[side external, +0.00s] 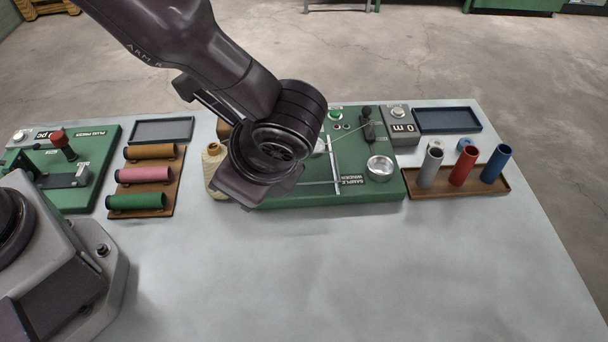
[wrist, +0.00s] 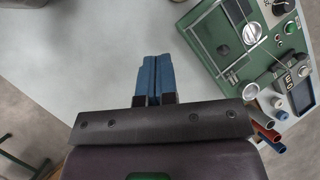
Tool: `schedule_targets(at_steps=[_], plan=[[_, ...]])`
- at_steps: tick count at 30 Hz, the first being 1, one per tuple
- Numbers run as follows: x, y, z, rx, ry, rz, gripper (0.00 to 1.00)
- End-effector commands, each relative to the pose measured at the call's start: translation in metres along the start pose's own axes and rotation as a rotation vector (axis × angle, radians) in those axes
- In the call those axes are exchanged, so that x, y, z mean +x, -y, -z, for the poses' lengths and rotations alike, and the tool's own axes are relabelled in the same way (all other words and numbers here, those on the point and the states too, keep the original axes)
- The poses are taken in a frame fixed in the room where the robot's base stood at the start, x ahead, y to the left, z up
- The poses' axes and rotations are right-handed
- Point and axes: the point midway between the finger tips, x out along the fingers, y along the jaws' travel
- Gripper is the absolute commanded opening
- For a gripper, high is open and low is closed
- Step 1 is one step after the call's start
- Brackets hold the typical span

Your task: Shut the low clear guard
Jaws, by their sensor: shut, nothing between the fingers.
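The sample winder (side external: 385,192) is a green machine base at the middle back of the table. The clear guard (side external: 337,170) on it shows as thin pale bars, partly hidden behind my arm. In the wrist view the guard (wrist: 246,58) appears as a thin-edged see-through frame over the winder base (wrist: 205,45); I cannot tell how far it is tilted. My gripper (wrist: 153,60) has blue fingers pressed together, empty, with bare table beyond them, left of the winder in that view. In the side view the fingers are hidden behind my wrist.
A brown tray (side external: 470,190) holds upright tubes. A cream cone (side external: 214,170) stands left of my wrist. The table front is clear.

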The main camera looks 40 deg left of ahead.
Motion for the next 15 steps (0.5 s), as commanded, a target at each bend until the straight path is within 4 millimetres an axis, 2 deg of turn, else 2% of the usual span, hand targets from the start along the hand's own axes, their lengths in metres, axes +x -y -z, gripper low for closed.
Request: schedule_targets(at_steps=[1,3,9,13,15], plan=[[0.008,-0.008,0.021,0.094,0.056,0.047,0.0],[0.016,-0.015,0.046,0.215,0.13,0.12,0.0],[0.037,-0.035,0.109,0.516,0.347,0.347,0.0],[0.038,-0.033,0.135,0.632,0.469,0.476,0.0],[0.027,-0.021,0.142,0.653,0.519,0.53,0.0]])
